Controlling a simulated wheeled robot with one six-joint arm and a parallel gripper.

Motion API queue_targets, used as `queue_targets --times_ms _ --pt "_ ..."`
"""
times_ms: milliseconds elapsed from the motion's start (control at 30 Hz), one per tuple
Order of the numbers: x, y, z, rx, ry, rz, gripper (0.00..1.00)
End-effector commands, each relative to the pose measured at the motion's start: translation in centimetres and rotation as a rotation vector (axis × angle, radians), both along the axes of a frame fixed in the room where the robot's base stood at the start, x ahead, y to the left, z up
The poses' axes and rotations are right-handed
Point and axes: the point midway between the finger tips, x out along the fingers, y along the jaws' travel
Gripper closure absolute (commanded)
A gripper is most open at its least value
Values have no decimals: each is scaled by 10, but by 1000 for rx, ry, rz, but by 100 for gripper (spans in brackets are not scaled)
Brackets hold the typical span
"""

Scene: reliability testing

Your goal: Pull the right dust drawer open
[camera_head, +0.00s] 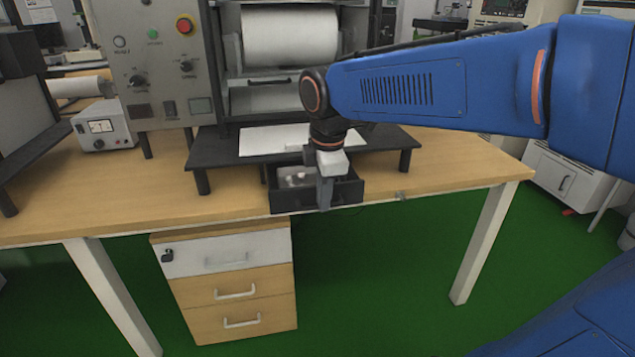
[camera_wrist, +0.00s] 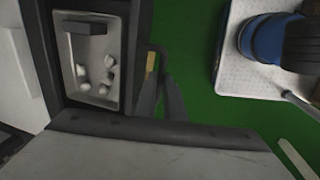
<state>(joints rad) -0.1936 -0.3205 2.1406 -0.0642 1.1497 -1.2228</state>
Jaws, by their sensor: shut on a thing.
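The dust drawer (camera_head: 350,193) is a dark, open-topped box below the black platform of the machine. It stands out past the platform's front, at the front edge of the table. In the wrist view the drawer (camera_wrist: 136,40) shows a light inner tray with several small white lumps and a dark block. My gripper (camera_head: 324,206) points down at the drawer's front. In the wrist view the fingers of my gripper (camera_wrist: 162,98) are closed together at the thin dark handle (camera_wrist: 158,49) on the outer face. The fingers hide part of the handle.
The wooden table (camera_head: 455,165) carries the machine on its short-legged black platform (camera_head: 383,142). A drawer cabinet (camera_head: 220,287) stands below, left of the dust drawer. A small meter box (camera_head: 102,126) sits at left. Green floor in front is clear.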

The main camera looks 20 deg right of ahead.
Motion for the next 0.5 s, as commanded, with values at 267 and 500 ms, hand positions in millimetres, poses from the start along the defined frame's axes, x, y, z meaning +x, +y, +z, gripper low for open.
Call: queue_targets --times_ms 267,500 --pt "-41 6 1 0 -1 2 100" --pt "-51 8 1 1 -2 0 100"
